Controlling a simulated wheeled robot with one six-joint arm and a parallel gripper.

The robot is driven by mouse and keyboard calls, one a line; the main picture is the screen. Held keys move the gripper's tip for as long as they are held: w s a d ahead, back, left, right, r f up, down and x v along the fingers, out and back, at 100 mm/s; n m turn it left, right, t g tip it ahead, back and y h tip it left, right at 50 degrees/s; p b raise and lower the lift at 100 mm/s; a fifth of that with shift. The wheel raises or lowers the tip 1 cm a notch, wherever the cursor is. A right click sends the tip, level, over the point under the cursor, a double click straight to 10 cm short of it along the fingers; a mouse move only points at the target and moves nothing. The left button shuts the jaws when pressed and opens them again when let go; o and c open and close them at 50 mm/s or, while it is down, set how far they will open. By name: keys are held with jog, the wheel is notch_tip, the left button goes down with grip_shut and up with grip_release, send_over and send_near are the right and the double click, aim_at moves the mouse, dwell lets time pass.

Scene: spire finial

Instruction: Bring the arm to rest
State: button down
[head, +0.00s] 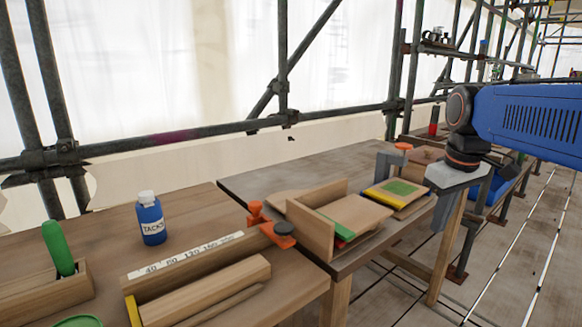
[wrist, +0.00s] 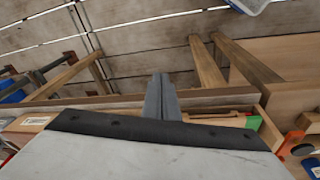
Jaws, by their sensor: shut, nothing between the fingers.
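My arm is blue and reaches in from the right edge of the head view. My gripper (head: 443,212) points down at the right end of the grey-topped bench (head: 262,180), beside a grey clamp with an orange knob (head: 403,147). In the wrist view my gripper (wrist: 162,84) shows its grey fingers together, with nothing between them. Planks and bench legs show beyond the fingers. Whether the fingertips touch anything cannot be told.
A wooden holder with boards (head: 318,222) and a yellow-edged block with a green top (head: 398,188) lie on that bench. A blue tacks bottle (head: 151,220) stands on the nearer bench at left. Scaffold poles (head: 180,135) run behind. Plank floor (head: 520,240) is open at right.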

jog(key=s+a+f+m+t, duration=0.1)
jog(key=s+a+f+m, duration=0.1)
jog(key=s+f, duration=0.5)
jog(key=s+a+f+m+t, duration=0.1)
jog(key=s+a+f+m, duration=0.1)
jog(key=s+f, duration=0.6)
jog(key=shift+s+f+t, duration=0.15)
jog(key=shift+s+t, duration=0.15)
jog(key=shift+s, duration=0.75)
